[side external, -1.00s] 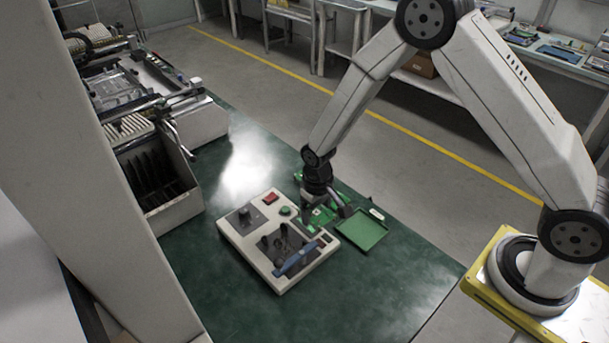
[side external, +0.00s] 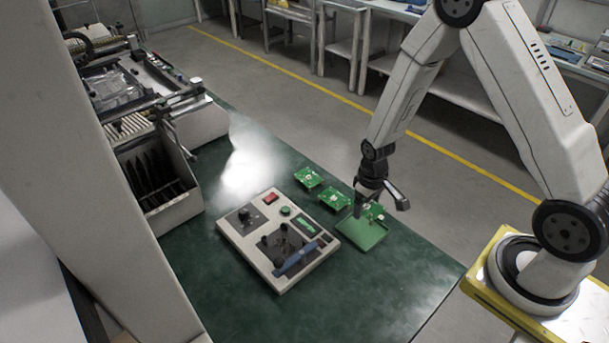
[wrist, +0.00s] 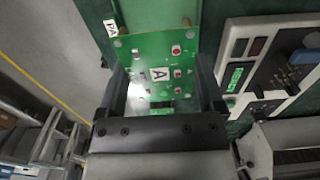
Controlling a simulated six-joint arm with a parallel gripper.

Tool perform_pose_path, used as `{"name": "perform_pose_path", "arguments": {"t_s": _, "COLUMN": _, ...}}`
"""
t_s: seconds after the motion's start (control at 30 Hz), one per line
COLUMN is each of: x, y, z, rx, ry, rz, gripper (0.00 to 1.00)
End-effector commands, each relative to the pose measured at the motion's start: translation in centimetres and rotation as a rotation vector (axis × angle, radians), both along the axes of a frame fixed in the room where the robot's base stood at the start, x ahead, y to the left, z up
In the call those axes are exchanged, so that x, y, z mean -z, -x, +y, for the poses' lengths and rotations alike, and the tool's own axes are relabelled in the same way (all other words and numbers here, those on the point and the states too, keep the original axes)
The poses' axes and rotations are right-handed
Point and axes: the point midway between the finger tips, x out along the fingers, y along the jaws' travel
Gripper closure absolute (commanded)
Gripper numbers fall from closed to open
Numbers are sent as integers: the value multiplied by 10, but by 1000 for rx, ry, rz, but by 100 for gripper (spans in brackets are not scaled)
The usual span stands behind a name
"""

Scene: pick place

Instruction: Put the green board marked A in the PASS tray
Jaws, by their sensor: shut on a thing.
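The green board (wrist: 147,52) with a white label A is between the fingers of my gripper (wrist: 163,88), which is shut on it in the wrist view. In the side view my gripper (side external: 380,200) holds the board (side external: 375,212) over the back part of the green PASS tray (side external: 359,237). The tray also shows beyond the board in the wrist view (wrist: 150,15), beside a white tag (wrist: 110,27) reading "PA", the rest hidden. I cannot tell whether the board touches the tray.
Two other green boards (side external: 308,177) (side external: 334,200) lie on the green table to the left of the tray. A beige test fixture (side external: 278,240) with a blue-handled clamp stands left of the tray. The table in front is clear.

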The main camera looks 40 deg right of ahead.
Motion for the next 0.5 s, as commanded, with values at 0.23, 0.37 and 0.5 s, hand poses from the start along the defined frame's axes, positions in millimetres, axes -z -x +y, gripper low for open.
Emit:
{"name": "perform_pose_path", "arguments": {"t_s": 0.23, "x": 26, "y": 0, "z": 0, "rx": 0, "ry": 0, "rz": 2, "gripper": 56}}
{"name": "perform_pose_path", "arguments": {"t_s": 0.37, "x": 34, "y": 0, "z": 0, "rx": 0, "ry": 0, "rz": 2, "gripper": 56}}
{"name": "perform_pose_path", "arguments": {"t_s": 0.5, "x": 36, "y": 0, "z": 0, "rx": 0, "ry": 0, "rz": 0, "gripper": 56}}
